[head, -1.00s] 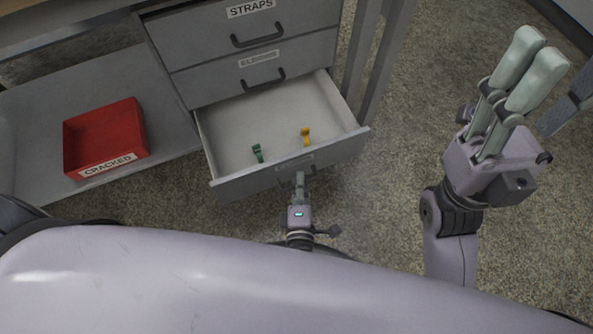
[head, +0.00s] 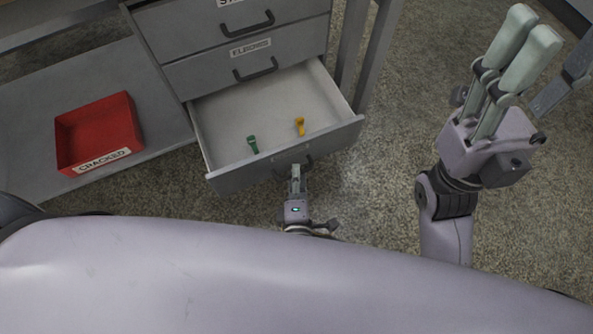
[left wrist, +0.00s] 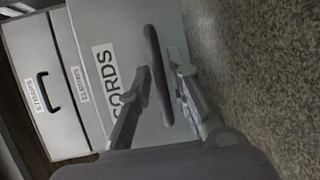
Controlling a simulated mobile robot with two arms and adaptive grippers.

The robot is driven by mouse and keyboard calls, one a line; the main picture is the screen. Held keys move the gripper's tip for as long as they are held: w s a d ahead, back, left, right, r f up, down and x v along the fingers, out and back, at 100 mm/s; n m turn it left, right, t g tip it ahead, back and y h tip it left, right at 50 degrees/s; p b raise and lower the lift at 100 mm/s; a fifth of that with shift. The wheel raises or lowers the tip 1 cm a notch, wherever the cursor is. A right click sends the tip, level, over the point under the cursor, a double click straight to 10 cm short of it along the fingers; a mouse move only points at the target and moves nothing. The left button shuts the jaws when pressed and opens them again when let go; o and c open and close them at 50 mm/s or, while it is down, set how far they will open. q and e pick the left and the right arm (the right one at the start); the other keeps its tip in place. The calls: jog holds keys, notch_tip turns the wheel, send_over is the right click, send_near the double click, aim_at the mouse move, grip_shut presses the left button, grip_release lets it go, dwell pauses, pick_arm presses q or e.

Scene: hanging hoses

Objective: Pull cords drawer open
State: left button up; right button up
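The cords drawer (head: 285,168) is the lowest grey drawer and stands pulled well out, its pale inside showing. Its label reads "CORDS" in the left wrist view (left wrist: 113,80). A green piece (head: 252,143) and a yellow piece (head: 300,126) lie in it. My left gripper (head: 295,168) is at the drawer front. In the left wrist view its fingers (left wrist: 162,75) are spread, one to each side of the dark bar handle (left wrist: 157,85), with a gap showing.
Above is the closed "ELBOWS" drawer (head: 228,68), with the "STRAPS" drawer (head: 250,15) over it. A red bin marked "CRACKED" (head: 95,133) sits on the shelf (head: 28,140) at left. The floor (head: 375,190) between drawer and right arm is clear.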

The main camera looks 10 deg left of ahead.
pick_arm(q)
jog(key=v, duration=0.6)
jog(key=shift+s, duration=0.15)
